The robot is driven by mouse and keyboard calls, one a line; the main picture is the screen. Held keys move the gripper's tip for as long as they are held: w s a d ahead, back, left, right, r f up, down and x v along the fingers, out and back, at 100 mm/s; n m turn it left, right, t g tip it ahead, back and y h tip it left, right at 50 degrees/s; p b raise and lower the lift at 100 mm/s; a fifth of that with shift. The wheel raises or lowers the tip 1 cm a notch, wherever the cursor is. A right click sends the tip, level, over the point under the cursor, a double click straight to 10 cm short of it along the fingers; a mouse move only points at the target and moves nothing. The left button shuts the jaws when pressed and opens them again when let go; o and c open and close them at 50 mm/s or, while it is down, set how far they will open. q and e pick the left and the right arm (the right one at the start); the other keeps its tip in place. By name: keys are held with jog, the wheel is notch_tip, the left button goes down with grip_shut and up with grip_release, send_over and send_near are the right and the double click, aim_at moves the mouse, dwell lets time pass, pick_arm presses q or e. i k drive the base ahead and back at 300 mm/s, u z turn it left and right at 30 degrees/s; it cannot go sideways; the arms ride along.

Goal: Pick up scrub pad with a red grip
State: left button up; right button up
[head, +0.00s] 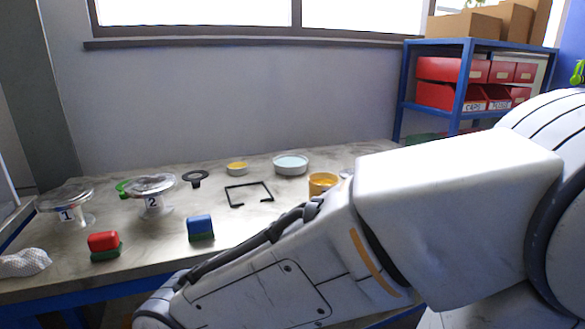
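The scrub pad with a red grip (104,245) sits on the left front part of the table, with a green pad under its red top. A similar pad with a blue grip (200,227) stands to its right, also green underneath. A large white arm of mine comes in from the right and crosses the lower right of the view. Its gripper is out of view below the bottom edge. My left gripper is not in view. Nothing touches the red-grip pad.
Flanged vessels numbered 1 (66,206) and 2 (151,190) stand behind the pads. A black bracket frame (249,192), yellow cup (322,183) and pale blue dish (291,164) are further right. A blue shelf (461,85) stands behind.

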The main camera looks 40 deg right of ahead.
aim_at(105, 244)
jog(key=z, duration=0.5)
jog(key=k, duration=0.6)
jog(key=u, duration=0.3)
jog(key=i, duration=1)
jog(key=z, duration=0.2)
